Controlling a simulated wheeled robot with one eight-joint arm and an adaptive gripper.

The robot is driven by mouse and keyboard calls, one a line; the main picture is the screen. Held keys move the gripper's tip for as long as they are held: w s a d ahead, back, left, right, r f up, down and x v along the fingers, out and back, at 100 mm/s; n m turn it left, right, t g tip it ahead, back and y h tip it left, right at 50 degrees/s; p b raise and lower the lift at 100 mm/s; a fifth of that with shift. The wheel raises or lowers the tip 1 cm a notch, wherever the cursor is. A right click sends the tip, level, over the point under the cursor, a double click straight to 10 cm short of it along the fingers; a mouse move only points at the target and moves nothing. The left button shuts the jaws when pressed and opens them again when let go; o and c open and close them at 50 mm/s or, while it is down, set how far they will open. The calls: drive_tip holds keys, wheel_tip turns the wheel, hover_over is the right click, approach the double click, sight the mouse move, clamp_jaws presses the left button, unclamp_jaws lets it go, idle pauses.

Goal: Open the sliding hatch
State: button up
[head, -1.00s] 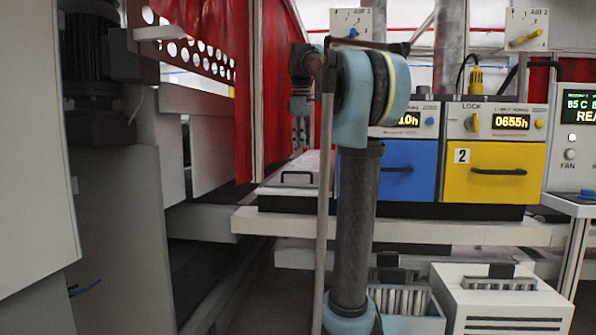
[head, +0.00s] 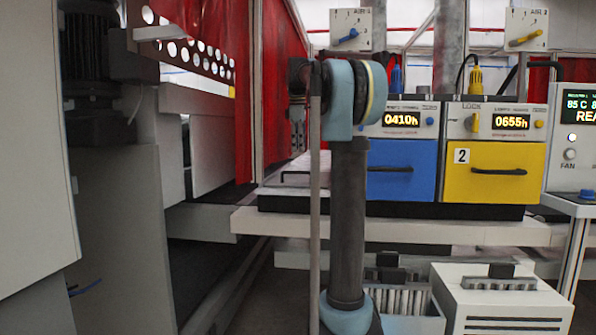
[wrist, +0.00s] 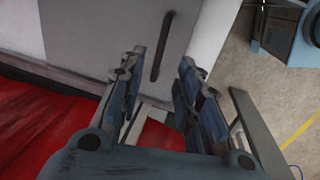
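A light grey panel with a dark bar handle, which looks like the sliding hatch (wrist: 105,35), fills the upper left of the wrist view. Its handle (wrist: 161,47) lies just beyond my fingertips. In the head view a flat pale surface with a dark handle (head: 296,173) lies left of the blue drawer; it seems to be the same hatch, partly hidden by my arm. My gripper (wrist: 161,62) is open and empty, its two fingers apart. In the head view my gripper (head: 298,138) points down above that surface, partly hidden behind my arm. I cannot tell whether it touches the handle.
A blue drawer (head: 400,170) and a yellow drawer (head: 490,172) stand right of my arm. Red curtains (head: 280,80) hang close to the left of my gripper. A grey box (head: 500,305) and a crate of rollers (head: 405,300) are low at front right.

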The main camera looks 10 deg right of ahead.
sight(301, 173)
drive_tip(key=f, duration=0.3)
drive_tip(key=w+f, duration=0.1)
drive_tip(key=f, duration=0.5)
drive_tip(key=shift+w+d+f, duration=0.3)
drive_tip(key=shift+w, duration=0.1)
drive_tip(key=shift+a, duration=0.1)
clamp_jaws()
